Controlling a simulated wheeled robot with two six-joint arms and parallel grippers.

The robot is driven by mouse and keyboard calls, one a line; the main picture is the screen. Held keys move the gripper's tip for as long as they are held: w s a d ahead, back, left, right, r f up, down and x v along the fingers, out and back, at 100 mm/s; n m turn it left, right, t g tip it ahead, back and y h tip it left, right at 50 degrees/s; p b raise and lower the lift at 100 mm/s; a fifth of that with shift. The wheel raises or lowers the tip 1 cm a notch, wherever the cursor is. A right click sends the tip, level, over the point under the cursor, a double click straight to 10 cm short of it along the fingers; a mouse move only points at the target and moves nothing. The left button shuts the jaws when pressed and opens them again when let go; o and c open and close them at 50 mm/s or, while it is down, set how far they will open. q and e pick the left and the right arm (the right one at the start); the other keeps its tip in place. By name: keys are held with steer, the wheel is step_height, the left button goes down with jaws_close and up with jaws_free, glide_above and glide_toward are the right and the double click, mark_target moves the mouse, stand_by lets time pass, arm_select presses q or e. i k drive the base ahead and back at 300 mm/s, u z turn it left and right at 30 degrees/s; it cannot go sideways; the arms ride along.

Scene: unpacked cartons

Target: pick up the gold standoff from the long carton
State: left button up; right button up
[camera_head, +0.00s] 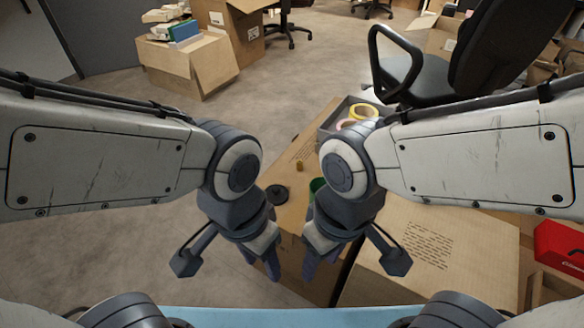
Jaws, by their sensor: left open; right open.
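The gold standoff (299,164) is a small, short upright piece on the brown top of the long carton (300,145). It stands in the gap between my two wrists, beyond both grippers. My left gripper (263,262) points down at the near left edge of the carton, open, with no object visible in it. My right gripper (318,264) points down over the near part of the carton, also open, with no object visible in it. Both are apart from the standoff. My arms hide parts of the carton.
A black round piece (277,194) and a partly hidden green object (317,185) are on the carton nearer me. A grey tray (329,125) with tape rolls (358,114) is behind. Another carton (470,245) stands right, with a red box (558,248) beyond.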

mark_target(299, 162)
steer(key=u, duration=0.85)
steer(key=k, duration=1.1)
steer(key=u, duration=1.2)
steer(key=i, duration=0.4)
steer(key=z, duration=0.6)
steer(key=i, duration=1.1)
steer(key=z, duration=1.35)
steer(key=i, duration=0.7)
steer(key=z, duration=0.8)
